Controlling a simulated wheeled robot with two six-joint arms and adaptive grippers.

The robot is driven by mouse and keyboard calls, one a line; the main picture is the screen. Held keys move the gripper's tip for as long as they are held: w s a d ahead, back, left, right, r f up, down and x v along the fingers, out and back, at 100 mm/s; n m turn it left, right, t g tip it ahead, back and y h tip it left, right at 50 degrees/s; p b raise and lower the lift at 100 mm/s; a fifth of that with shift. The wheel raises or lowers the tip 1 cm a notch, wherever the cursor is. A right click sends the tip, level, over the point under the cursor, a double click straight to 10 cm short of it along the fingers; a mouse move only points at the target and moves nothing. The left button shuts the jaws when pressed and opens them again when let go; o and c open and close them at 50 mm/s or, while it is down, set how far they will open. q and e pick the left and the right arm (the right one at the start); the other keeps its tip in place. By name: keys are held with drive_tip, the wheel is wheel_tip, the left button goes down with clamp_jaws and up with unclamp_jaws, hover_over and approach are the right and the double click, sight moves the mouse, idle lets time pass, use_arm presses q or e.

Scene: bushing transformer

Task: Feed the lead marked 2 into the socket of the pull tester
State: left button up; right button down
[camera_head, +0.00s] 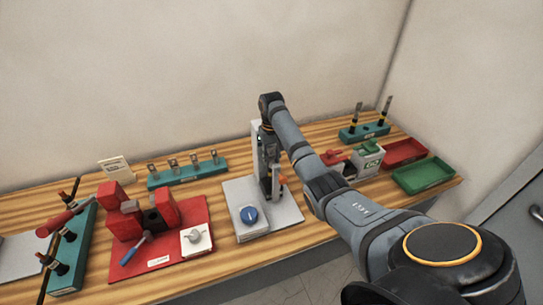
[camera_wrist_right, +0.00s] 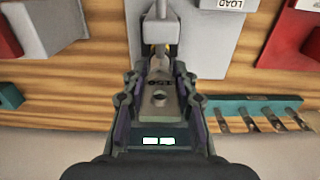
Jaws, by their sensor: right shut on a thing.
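The pull tester (camera_head: 284,206) is a grey plate with a blue knob and a pale upright column, at the middle of the bench in the head view. My right gripper (camera_wrist_right: 158,62) points down in front of the column and is shut on a grey lug-ended piece with a hole (camera_wrist_right: 160,97), probably the lead. Its far end lies close to a grey block of the tester (camera_wrist_right: 158,28), with a yellowish part between. I cannot tell whether it is inside the socket. No mark 2 is readable. My left gripper is out of view.
A teal rack with several metal lugs (camera_head: 187,177) stands behind left. A red press plate (camera_head: 180,255) lies left of the tester. To the right are a grey box (camera_head: 368,163), a red tray (camera_head: 403,150), a green tray (camera_head: 424,177) and a teal stand (camera_head: 365,132).

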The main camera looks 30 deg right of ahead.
drive_tip(key=c, duration=1)
unclamp_jaws()
drive_tip(key=shift+r, duration=0.1)
wheel_tip(320, 180, up, 7)
drive_tip(key=shift+r, duration=0.2)
drive_tip(key=shift+f, duration=0.1)
